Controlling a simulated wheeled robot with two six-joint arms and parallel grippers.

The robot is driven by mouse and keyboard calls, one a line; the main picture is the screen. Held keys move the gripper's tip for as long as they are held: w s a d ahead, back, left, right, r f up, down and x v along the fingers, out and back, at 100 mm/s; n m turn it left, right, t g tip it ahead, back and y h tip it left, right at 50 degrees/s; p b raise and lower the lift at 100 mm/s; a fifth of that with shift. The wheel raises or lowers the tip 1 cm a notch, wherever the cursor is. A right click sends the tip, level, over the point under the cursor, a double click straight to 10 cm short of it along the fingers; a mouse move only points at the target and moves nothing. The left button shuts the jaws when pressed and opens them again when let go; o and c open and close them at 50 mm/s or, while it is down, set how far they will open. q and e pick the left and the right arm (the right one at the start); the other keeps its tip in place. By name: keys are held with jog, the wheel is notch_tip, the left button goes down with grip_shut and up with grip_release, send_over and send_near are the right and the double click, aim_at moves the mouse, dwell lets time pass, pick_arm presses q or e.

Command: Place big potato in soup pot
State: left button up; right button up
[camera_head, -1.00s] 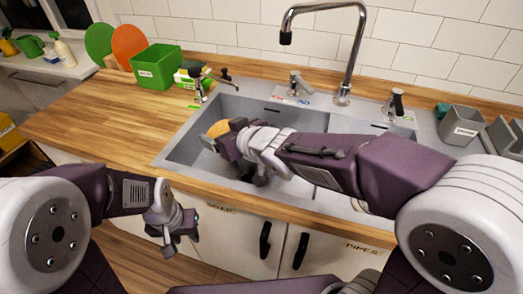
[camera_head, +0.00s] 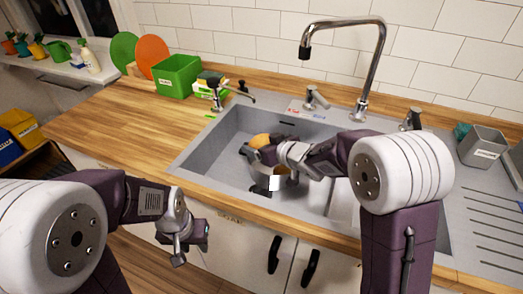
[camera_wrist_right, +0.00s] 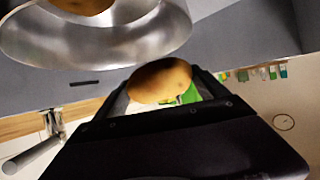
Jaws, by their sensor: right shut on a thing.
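A yellow-brown potato (camera_head: 260,141) is held at the fingertips of my right gripper (camera_head: 257,154), above the sink. In the right wrist view the potato (camera_wrist_right: 160,81) sits between the two fingers, which are shut on it. The shiny metal soup pot (camera_head: 270,183) stands in the sink, partly hidden by my right gripper. In the right wrist view the pot (camera_wrist_right: 135,50) is at the top left, apart from the held potato, with a brown rounded thing (camera_wrist_right: 85,4) inside it. My left gripper (camera_head: 190,246) hangs empty in front of the counter; its finger gap is unclear.
The sink (camera_head: 215,165) has a tall chrome faucet (camera_head: 378,60) behind it. A green box (camera_head: 177,76) and a soap dispenser (camera_head: 217,92) stand at its back left. A grey container (camera_head: 481,148) is at right. The wooden counter (camera_head: 130,125) left of the sink is clear.

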notch_tip(320, 180, down, 2)
jog(key=shift+r, duration=0.15)
jog(key=shift+f+b, duration=0.4)
jog(key=shift+f, duration=0.15)
jog(key=o, duration=1.4)
jog(key=shift+r+p, duration=0.3)
jog(key=shift+r, duration=0.05)
pick_arm(q)
notch_tip(320, 180, up, 2)
jog(key=p, duration=0.3)
jog(key=shift+r, duration=0.1)
pick_arm(e)
jog(key=v, duration=1.2)
jog(key=shift+r, duration=0.25)
